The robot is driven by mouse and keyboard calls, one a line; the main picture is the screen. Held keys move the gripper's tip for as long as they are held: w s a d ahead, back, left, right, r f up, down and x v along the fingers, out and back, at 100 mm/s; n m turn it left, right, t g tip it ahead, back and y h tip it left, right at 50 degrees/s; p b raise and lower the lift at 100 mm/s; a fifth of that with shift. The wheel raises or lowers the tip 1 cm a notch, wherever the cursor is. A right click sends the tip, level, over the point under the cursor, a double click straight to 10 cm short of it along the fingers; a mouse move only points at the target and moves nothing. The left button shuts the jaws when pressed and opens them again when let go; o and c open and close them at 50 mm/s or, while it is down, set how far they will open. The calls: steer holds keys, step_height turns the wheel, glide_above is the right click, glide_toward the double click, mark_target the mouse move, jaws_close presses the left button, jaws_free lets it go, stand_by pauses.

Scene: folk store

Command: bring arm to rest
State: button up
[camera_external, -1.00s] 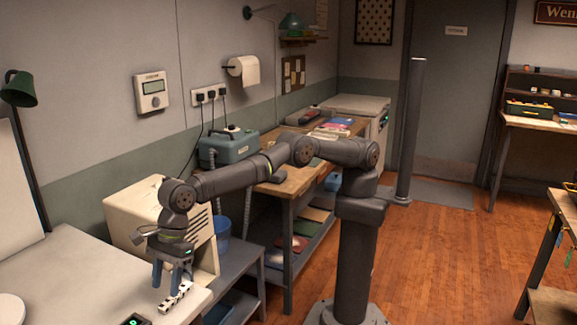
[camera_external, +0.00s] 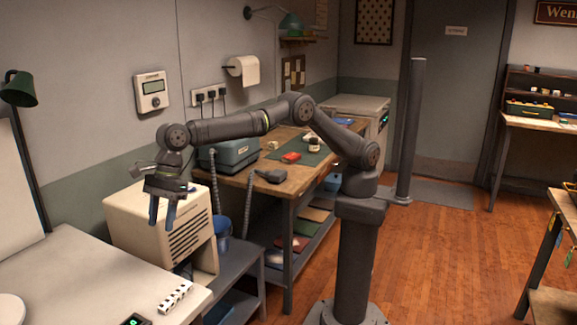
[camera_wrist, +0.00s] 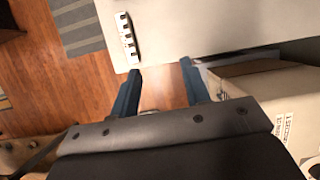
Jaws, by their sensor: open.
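My gripper (camera_external: 162,212) is open and empty, with its two blue fingers pointing down. It is raised in the air in front of the cream box-shaped machine (camera_external: 145,237), clear of the white table (camera_external: 80,280). In the wrist view my gripper (camera_wrist: 168,92) shows both fingers apart with only floor between them. A white strip with black marks (camera_external: 175,298) lies near the table's right front edge, below and apart from the fingers. It also shows in the wrist view (camera_wrist: 128,40).
A small black device with a green display (camera_external: 135,321) sits on the table's front edge. A wooden workbench (camera_external: 240,183) behind my arm holds a grey-green case (camera_external: 230,153), a dark tool (camera_external: 270,176) and a green mat. Open wooden floor (camera_external: 440,260) lies to the right.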

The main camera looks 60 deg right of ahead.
step_height(320, 180, up, 6)
steer(key=w+d, duration=0.7)
steer(key=w, duration=0.3)
steer(key=shift+w+r+n, duration=0.2)
steer(key=shift+w+n, duration=0.1)
steer(key=o, duration=1)
steer(key=shift+c, duration=0.2)
steer(key=o, duration=0.3)
steer(key=shift+d, duration=0.2)
steer(key=w+d+r+n+h, duration=0.15)
steer(key=w+d+n, duration=0.35)
steer(key=d+n, duration=0.6)
steer(key=w+d+r+n+h, duration=0.1)
steer(key=w+d+n+h, duration=0.35)
steer(key=d, duration=0.95)
step_height(320, 180, down, 10)
steer(key=n+y, duration=0.1)
steer(key=shift+w+r+y, duration=0.25)
steer(key=shift+w+y, duration=0.05)
steer(key=shift+w, duration=0.1)
steer(key=shift+d+n, duration=0.1)
steer(key=shift+n, duration=0.15)
